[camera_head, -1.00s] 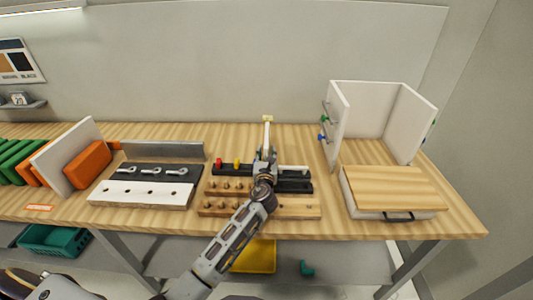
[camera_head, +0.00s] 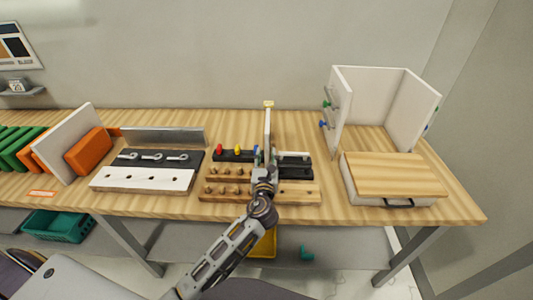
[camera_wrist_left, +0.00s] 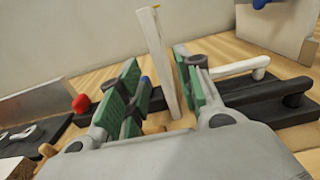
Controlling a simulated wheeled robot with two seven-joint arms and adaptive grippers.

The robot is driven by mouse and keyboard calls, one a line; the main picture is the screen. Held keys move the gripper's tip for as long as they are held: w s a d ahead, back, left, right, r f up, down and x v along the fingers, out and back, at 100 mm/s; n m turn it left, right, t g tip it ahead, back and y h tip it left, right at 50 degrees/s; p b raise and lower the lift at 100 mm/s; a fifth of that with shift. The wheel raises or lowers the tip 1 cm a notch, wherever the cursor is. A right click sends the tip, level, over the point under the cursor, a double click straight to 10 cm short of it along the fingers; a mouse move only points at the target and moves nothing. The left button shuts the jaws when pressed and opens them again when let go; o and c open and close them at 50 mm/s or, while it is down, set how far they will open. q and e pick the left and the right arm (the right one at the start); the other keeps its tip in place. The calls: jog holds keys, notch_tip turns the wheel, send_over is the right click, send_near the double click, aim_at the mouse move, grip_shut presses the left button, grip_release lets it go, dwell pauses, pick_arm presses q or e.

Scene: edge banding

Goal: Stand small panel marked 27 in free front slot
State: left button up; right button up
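A small thin white panel (camera_head: 267,126) with a yellow top edge stands upright, edge-on, at the black peg rack (camera_head: 230,156) in the middle of the bench. It also shows in the left wrist view (camera_wrist_left: 160,62), passing between my green-padded fingers. My left gripper (camera_head: 264,163) is at the near side of the panel. In the wrist view its fingers (camera_wrist_left: 166,92) are apart, with a clear gap on the panel's left and the right pad close to it. The panel's foot is partly hidden, so its seating in a slot cannot be told. No number is readable. My right gripper is out of view.
A wooden peg rack (camera_head: 290,193) lies in front of the black one. A white open box (camera_head: 375,103) and a wood-topped case (camera_head: 393,176) stand at right.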

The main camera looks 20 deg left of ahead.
pick_arm(q)
jog(key=shift+s+d, duration=0.1)
jog(key=shift+s, duration=0.35)
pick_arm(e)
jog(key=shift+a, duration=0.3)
